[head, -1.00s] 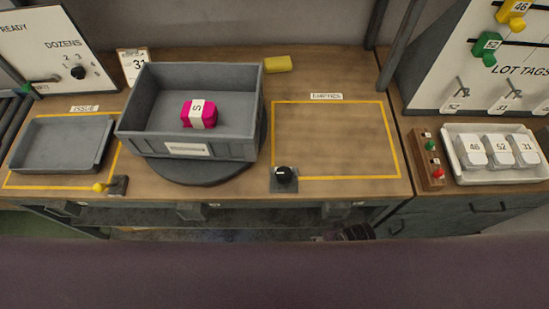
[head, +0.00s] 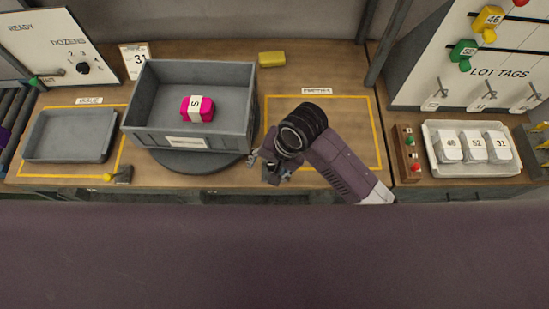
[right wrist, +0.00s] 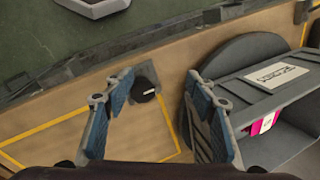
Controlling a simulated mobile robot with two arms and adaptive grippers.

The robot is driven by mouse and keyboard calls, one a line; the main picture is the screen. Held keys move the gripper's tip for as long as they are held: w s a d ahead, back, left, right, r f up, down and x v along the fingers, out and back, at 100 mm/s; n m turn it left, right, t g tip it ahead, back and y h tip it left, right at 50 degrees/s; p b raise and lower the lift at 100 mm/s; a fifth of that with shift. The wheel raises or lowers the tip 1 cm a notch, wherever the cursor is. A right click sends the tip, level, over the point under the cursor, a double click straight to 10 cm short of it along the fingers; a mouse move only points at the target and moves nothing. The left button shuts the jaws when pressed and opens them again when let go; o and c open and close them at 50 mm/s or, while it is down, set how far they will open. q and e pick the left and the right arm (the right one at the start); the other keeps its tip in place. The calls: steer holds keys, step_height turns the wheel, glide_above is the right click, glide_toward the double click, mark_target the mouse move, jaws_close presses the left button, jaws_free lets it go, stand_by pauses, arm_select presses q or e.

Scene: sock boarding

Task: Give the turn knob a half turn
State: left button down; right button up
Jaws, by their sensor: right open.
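The black turn knob (right wrist: 144,88) sits on a small grey plate at the table's front edge. In the right wrist view it shows between my two blue-padded fingers, nearer the left one, with a pale line on its top. In the head view my right gripper (head: 270,167) hangs over that spot and hides the knob. My right gripper is open and empty; its fingers show on both sides in the right wrist view (right wrist: 158,80). I cannot tell how far above the knob the fingertips are. My left gripper is out of view.
A grey crate (head: 150,135) with a pink banded bundle (head: 198,108) stands on a round turntable (head: 200,168) beside the knob. A yellow block (head: 271,59) lies behind. A grey tray (head: 68,155) is at left, a white tray (head: 430,167) at right.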

mark_target(274, 167)
steer(key=w+m+h, duration=0.1)
steer(key=w+d+m+h, duration=0.1)
steer(key=w+r+m, duration=0.1)
steer(key=m, duration=0.1)
steer(key=shift+w+d+r+g+h, duration=0.1)
steer(key=shift+w+d+g+h, duration=0.1)
steer(key=shift+w+g+h, duration=0.2)
steer(key=shift+w+d+m, duration=0.25)
steer(key=shift+m, duration=0.05)
steer(key=shift+d, duration=0.2)
step_height(274, 167, down, 8)
steer(key=shift+a+r+p, duration=0.1)
steer(key=shift+r+p, duration=0.05)
steer(key=shift+p, duration=0.6)
steer(key=shift+c, duration=0.4)
steer(key=c, duration=1.1)
